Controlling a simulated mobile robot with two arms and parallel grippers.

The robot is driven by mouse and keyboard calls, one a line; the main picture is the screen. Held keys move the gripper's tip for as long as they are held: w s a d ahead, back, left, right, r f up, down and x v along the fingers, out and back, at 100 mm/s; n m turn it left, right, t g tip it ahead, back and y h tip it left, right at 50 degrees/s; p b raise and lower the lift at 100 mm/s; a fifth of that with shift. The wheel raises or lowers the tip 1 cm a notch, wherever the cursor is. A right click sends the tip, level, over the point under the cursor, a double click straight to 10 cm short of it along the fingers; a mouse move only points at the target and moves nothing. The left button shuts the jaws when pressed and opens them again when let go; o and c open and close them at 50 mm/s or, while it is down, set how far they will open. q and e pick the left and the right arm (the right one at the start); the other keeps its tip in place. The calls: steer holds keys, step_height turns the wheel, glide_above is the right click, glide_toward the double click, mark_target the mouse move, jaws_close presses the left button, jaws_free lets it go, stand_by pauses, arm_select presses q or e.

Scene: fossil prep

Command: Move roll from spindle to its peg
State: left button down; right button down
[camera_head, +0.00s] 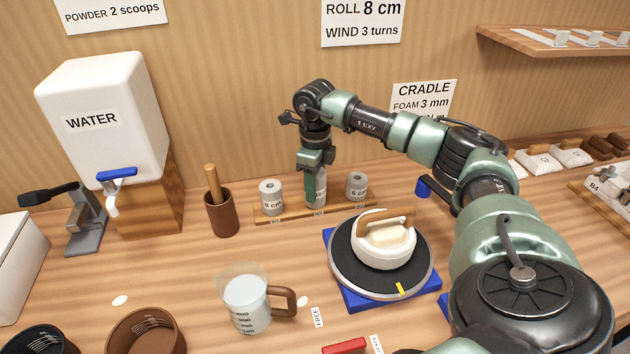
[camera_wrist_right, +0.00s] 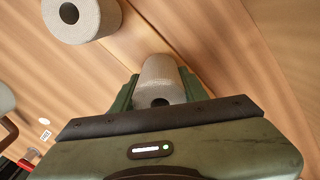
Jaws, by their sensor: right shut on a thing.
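My right gripper (camera_head: 315,188) points down at the wooden peg board (camera_head: 262,216) by the back wall. It is shut on a pale grey roll (camera_head: 320,201) at the board's middle place, between two other rolls. In the right wrist view the held roll (camera_wrist_right: 160,80) sits between the two fingers, its dark centre hole facing the camera. Whether it is fully seated on a peg is hidden. One roll (camera_head: 271,195) stands at the board's left and another (camera_head: 356,186) at its right; their cm labels are small. My left gripper is not in view.
A round turntable (camera_head: 343,277) on a blue base carries a white ring-shaped piece with a wooden handle, in front of the board. A brown cup (camera_head: 221,218) with a pestle stands left of the board. A measuring jug (camera_head: 246,305) is nearer. A white water tank (camera_head: 105,110) stands left.

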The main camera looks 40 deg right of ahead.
stand_by(0.4)
steer(key=c, duration=0.7)
jaws_free()
steer(key=shift+r, duration=0.1)
step_height(320, 180, up, 7)
steer(key=p, duration=0.5)
steer(key=shift+p, duration=0.4)
